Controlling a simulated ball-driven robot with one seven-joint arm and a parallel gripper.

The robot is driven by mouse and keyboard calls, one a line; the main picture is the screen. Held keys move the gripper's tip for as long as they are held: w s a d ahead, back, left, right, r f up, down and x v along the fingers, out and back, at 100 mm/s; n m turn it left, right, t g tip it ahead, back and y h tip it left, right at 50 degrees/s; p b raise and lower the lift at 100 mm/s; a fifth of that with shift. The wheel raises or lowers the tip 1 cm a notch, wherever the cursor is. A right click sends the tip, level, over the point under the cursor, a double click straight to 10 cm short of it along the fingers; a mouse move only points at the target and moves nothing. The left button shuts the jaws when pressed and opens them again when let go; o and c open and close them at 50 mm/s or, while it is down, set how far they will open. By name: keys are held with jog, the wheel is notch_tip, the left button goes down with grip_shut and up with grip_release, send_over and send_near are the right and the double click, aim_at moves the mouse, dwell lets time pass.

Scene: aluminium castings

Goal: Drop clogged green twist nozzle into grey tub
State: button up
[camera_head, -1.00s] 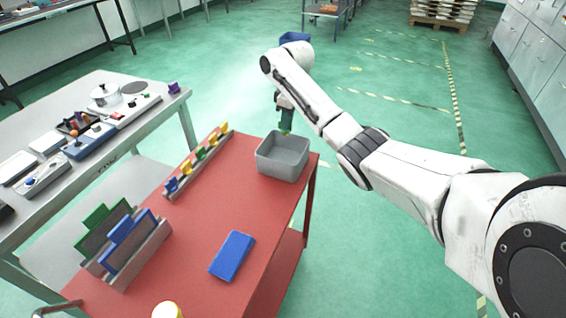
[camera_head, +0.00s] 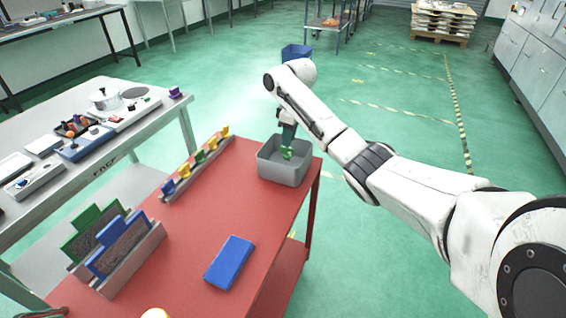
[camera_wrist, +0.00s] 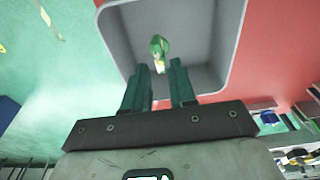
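The green twist nozzle (camera_wrist: 159,47), with a pale yellowish end, shows just past my fingertips in the wrist view. In the head view it is a bright green spot (camera_head: 287,153) inside the grey tub (camera_head: 284,174). My gripper (camera_head: 287,143) points down into the tub. In the wrist view its two dark green fingers (camera_wrist: 159,66) stand apart, with a gap on each side of the nozzle. Whether the nozzle rests on the tub floor (camera_wrist: 200,45) or is just above it I cannot tell. The clog is too small to make out.
The tub stands at the far right corner of the red table (camera_head: 205,225). A rail (camera_head: 197,165) of coloured pieces stands left of it. A blue block (camera_head: 229,262) lies in front. Upright panels (camera_head: 125,245) stand front left. A cluttered grey table (camera_head: 105,158) is farther left.

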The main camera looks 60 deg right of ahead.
jog(key=shift+o, duration=1.1)
jog(key=shift+r, duration=0.1)
notch_tip(320, 180, up, 10)
jog(key=s, duration=0.1)
jog(key=shift+s+r+p, duration=0.15)
jog(key=shift+r+p, duration=0.1)
jog(key=shift+p, duration=0.05)
jog(key=shift+r, duration=0.1)
